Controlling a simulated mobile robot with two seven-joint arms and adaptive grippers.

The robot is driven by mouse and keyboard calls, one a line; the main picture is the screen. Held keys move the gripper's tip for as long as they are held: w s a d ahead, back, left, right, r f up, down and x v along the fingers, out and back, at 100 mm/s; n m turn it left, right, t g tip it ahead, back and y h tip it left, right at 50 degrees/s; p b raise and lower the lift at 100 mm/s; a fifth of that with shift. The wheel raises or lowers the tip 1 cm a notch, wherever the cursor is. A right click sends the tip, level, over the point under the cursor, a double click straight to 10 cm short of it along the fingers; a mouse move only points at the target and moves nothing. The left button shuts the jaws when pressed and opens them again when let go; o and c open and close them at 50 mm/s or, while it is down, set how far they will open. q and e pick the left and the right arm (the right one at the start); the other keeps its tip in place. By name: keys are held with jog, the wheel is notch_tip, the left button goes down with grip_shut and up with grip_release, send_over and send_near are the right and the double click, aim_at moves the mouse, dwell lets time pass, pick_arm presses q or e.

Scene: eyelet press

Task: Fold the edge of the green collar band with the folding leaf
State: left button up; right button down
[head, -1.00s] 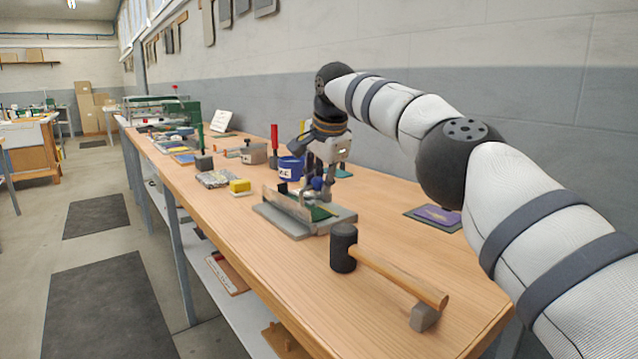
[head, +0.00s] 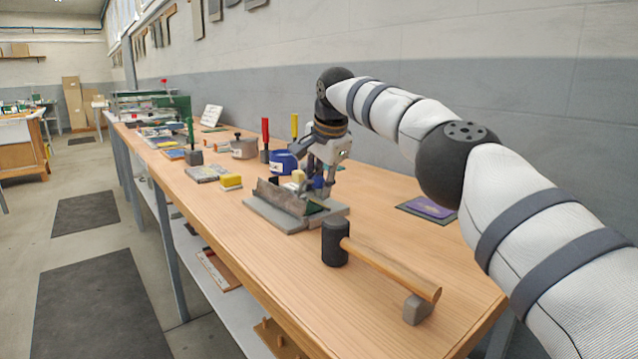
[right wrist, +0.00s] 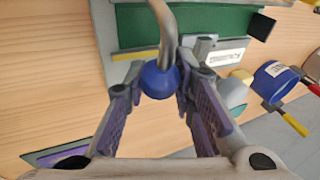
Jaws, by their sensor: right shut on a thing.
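The folding fixture has a grey base (head: 268,216) and a long, upright, tilted metal folding leaf (head: 284,199) along its near side. The green collar band (head: 315,208) shows as a small patch behind the leaf; much of it is hidden. In the right wrist view a broad green piece (right wrist: 200,25), apparently the band, lies across the top. My right gripper (head: 318,188) is over the far side of the fixture. In its wrist view the fingers (right wrist: 160,92) are shut on a blue ball knob (right wrist: 158,80) at the end of a curved grey lever (right wrist: 166,25). My left gripper is out of view.
A black-headed mallet (head: 336,243) lies in front, its handle end on a grey block. A purple item (head: 430,207) lies on a mat to the right.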

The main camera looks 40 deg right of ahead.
jog(key=shift+s+d+f, duration=0.1)
jog(key=shift+s+f, duration=0.05)
jog(key=shift+f, duration=0.4)
jog(key=c, duration=1.4)
grip_release()
jog(key=shift+r, duration=0.1)
jog(key=shift+o, duration=0.2)
jog(key=shift+r, duration=0.15)
jog(key=shift+s+r, duration=0.1)
jog(key=shift+r, duration=0.25)
jog(key=v, duration=1.1)
jog(key=shift+r, duration=0.1)
